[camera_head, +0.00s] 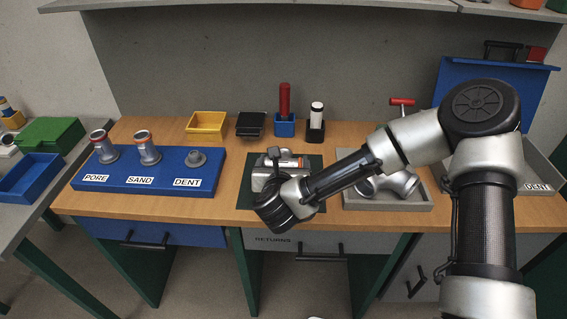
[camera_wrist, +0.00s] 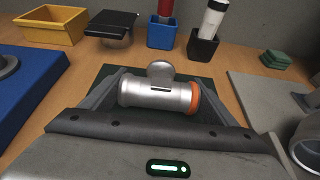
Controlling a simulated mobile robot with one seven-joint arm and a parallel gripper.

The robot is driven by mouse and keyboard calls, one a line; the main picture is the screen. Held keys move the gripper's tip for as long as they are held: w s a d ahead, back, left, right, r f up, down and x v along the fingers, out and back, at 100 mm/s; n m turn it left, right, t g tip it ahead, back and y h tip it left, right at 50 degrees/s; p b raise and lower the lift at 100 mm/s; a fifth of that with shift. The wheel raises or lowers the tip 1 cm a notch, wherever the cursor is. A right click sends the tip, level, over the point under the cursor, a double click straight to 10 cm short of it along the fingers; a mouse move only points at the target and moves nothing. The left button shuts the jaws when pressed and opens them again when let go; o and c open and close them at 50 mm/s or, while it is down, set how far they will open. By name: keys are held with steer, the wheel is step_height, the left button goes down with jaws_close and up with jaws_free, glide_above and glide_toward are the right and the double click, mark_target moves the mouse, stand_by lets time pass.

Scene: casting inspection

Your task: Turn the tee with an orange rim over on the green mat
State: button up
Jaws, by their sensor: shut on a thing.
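The tee with an orange rim (camera_wrist: 157,97) is a silver pipe piece in the wrist view. It lies across between my fingers, its orange rim at the right end and its short branch pointing away from me, with a dark slot on its side. My gripper (camera_wrist: 160,98) is shut on the tee. The green mat (camera_head: 247,196) is under and around them; it shows dark behind the tee in the wrist view (camera_wrist: 115,72). In the head view the tee (camera_head: 289,162) is partly hidden by my gripper. I cannot tell whether the tee touches the mat.
Left of the mat is a blue board (camera_head: 144,183) marked PORE, SAND and DENT with pieces on it. Behind are a yellow bin (camera_head: 206,125), a black box (camera_head: 251,124) and two holders with upright tools. Right is a grey tray (camera_head: 389,203) holding silver fittings.

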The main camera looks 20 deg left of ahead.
mark_target(283, 157)
step_height(283, 157, up, 10)
steer(key=p, duration=0.3)
steer(key=shift+r, duration=0.1)
steer(key=o, duration=1)
steer(key=shift+c, duration=0.2)
steer(key=c, duration=1.2)
steer(key=shift+o, duration=0.2)
steer(key=shift+s, duration=0.1)
